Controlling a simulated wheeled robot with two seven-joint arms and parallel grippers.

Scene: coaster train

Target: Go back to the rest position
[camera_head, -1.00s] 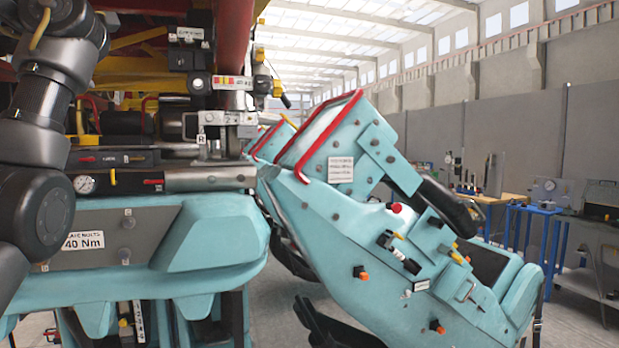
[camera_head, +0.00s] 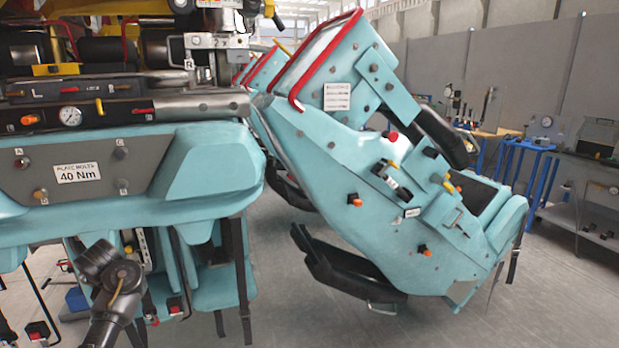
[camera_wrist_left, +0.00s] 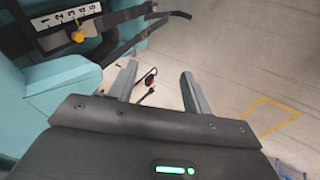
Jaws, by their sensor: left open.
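My left gripper (camera_wrist_left: 158,88) is open and empty in the left wrist view, with its two fingers apart over the grey floor. In the head view a dark link of my left arm (camera_head: 115,290) shows at the lower left, in front of the seats; its gripper is not visible there. My right gripper is in neither view. The teal coaster car (camera_head: 210,180) with a "40 Nm" label (camera_head: 77,172) fills the left of the head view. A tilted teal car (camera_head: 350,190) with red rails stands in the middle.
Black straps (camera_wrist_left: 150,20) and a numbered white strip (camera_wrist_left: 70,17) are close to the left of my left gripper. A yellow floor marking (camera_wrist_left: 268,112) lies to its right. Blue stands (camera_head: 530,165) and a workbench (camera_head: 590,185) are at the right. Floor (camera_head: 400,325) is open below the tilted car.

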